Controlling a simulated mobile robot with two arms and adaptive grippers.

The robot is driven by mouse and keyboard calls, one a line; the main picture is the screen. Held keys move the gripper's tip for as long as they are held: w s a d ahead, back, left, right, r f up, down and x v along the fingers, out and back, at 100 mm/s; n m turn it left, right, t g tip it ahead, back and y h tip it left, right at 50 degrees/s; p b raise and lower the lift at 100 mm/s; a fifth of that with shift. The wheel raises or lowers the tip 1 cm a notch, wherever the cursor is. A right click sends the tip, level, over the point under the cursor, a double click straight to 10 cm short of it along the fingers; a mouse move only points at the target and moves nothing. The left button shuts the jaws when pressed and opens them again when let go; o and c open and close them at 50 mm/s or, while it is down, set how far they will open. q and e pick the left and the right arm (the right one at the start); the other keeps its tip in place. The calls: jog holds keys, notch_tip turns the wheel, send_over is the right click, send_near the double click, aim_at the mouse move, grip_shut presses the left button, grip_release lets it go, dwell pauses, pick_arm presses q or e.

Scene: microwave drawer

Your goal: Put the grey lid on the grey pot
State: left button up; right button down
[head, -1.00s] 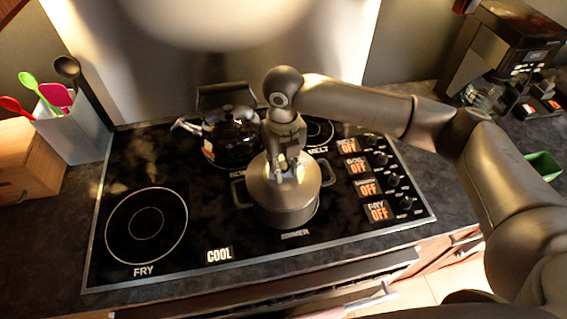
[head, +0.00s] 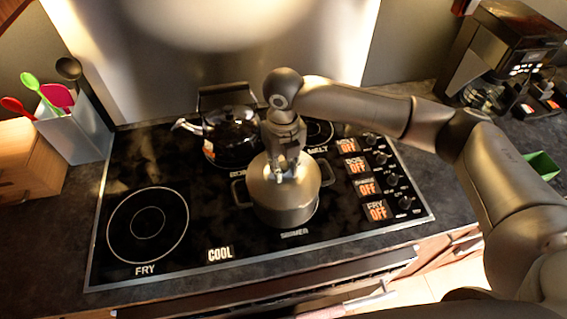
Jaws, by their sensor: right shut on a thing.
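The grey pot (head: 286,214) stands on the front right burner of the black cooktop, with a handle on each side. The grey lid (head: 266,180) is on top of the pot, at its rim; from above I cannot tell whether it is fully seated. My right gripper (head: 285,173) comes down from above and is shut on the lid's knob, which the fingers mostly hide. My left gripper is not in view.
A dark kettle (head: 231,136) stands just behind and left of the pot. Control knobs (head: 390,179) line the right side of the cooktop (head: 110,240). A utensil holder (head: 75,133) is at the left and a coffee machine (head: 505,50) at the back right. The front left burner is empty.

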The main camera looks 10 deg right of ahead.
jog(key=shift+p, duration=0.3)
jog(key=shift+f+p, duration=0.5)
dwell(1.4)
jog(key=c, duration=1.1)
grip_release()
jog(key=shift+c, duration=0.2)
jog(key=o, duration=0.5)
jog(key=shift+c, duration=0.2)
